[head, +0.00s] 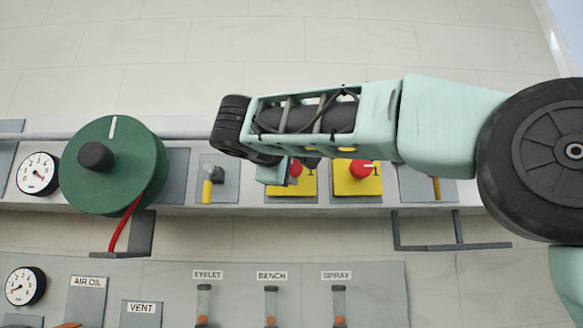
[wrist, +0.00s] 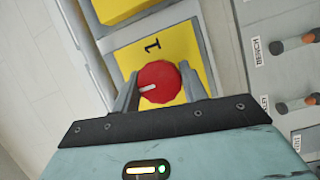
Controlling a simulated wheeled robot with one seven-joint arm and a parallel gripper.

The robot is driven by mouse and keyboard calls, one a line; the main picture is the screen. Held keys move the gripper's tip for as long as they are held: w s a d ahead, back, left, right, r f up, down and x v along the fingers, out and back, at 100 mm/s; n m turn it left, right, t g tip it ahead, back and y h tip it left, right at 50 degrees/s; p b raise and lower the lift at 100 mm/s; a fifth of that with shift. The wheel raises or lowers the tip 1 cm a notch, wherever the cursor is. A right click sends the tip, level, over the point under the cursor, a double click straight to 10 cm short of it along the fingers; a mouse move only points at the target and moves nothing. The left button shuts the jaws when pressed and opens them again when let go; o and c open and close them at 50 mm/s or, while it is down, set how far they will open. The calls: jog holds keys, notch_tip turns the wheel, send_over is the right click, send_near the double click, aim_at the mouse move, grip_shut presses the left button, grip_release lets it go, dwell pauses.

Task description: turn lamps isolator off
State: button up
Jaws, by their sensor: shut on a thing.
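Two red rotary knobs on yellow plates sit side by side on the panel in the head view. The left knob (head: 296,168) on its yellow plate (head: 305,187) is partly hidden by my arm. My gripper (wrist: 160,75) is shut on this red knob (wrist: 160,85) in the wrist view, one finger on each side. Its white pointer mark points left in that view, away from the "1" printed on the yellow plate (wrist: 128,62). The right red knob (head: 361,169) is free. No lamps label is readable in either view.
A large green handwheel (head: 130,180), a gauge (head: 37,174) and a yellow-handled lever (head: 207,188) stand left of the knobs. A grey bracket (head: 450,246) juts out at lower right. Flow tubes labelled EYELET, BENCH and SPRAY (head: 339,305) are below.

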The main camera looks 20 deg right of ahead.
jog(key=o, duration=1)
jog(key=shift+c, duration=0.2)
jog(key=b+v, duration=0.4)
jog(key=v, duration=1.3)
jog(key=shift+a+b, duration=0.2)
jog(key=shift+b, duration=0.2)
jog(key=shift+s, duration=0.15)
